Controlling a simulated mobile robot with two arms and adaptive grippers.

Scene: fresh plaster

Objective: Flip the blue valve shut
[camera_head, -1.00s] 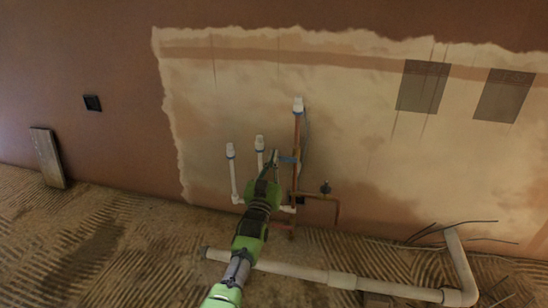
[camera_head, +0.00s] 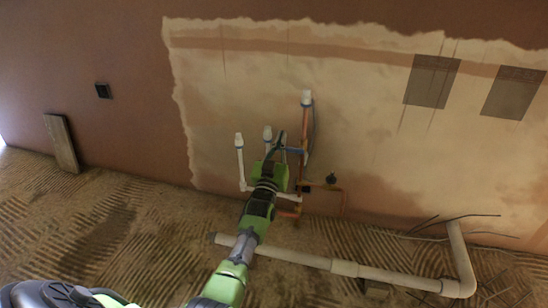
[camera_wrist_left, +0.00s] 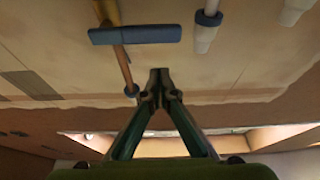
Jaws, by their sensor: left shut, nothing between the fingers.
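The blue valve handle (camera_head: 293,150) is a short flat bar on the upright copper pipe (camera_head: 306,127) at the wall. It lies about level in the head view. In the left wrist view the blue handle (camera_wrist_left: 135,34) appears above and left of my fingertips, with a visible gap between. My left gripper (camera_head: 280,140) is in front of the pipes, just left of the valve. Its fingertips (camera_wrist_left: 160,74) are together and empty. Part of the pipework is hidden behind this gripper in the head view. My right gripper is not in view.
White capped pipes (camera_head: 240,160) stand left of the copper pipe. A smaller tap (camera_head: 331,179) sits low to its right. A thick beige pipe (camera_head: 390,278) lies across the floor. A plank (camera_head: 61,143) leans on the wall at left.

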